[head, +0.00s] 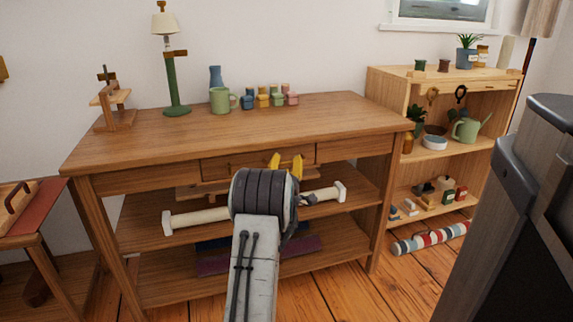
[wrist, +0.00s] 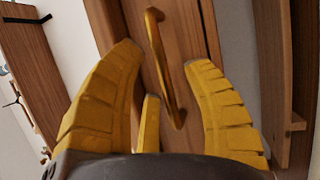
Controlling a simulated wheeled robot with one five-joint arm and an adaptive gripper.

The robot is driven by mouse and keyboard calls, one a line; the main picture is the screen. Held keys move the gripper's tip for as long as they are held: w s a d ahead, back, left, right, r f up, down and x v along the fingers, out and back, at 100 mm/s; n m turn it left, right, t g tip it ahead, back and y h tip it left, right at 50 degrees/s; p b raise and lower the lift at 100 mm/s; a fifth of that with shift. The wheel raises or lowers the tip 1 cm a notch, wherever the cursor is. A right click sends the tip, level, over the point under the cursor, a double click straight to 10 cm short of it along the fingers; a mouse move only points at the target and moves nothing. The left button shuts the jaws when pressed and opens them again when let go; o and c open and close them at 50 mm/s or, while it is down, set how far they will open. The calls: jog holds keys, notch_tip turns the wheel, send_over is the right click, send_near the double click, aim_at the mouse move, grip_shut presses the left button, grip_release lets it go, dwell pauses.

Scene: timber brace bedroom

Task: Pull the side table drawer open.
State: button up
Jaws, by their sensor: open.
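The side table (head: 105,155) is a long wooden table with a drawer (head: 215,167) set in the middle of its front, which looks flush with the frame. In the wrist view the drawer front (wrist: 188,25) fills the upper middle. Its brass bar handle (wrist: 157,55) runs lengthwise between my yellow fingers. My gripper (head: 286,161) is open in front of the drawer in the head view. In the wrist view my gripper (wrist: 166,57) has fingers on both sides of the handle, with gaps showing. I cannot tell how far the fingertips reach past the bar.
On the tabletop stand a green lamp (head: 176,85), a green mug (head: 220,101), a blue vase (head: 216,76) and several small jars (head: 263,98). A rolled cream object (head: 200,216) lies on the shelf below. A bookshelf (head: 388,84) stands at the right.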

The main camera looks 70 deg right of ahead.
jog(key=shift+w+d+r, duration=0.1)
jog(key=shift+d, duration=0.4)
grip_shut()
dwell(0.3)
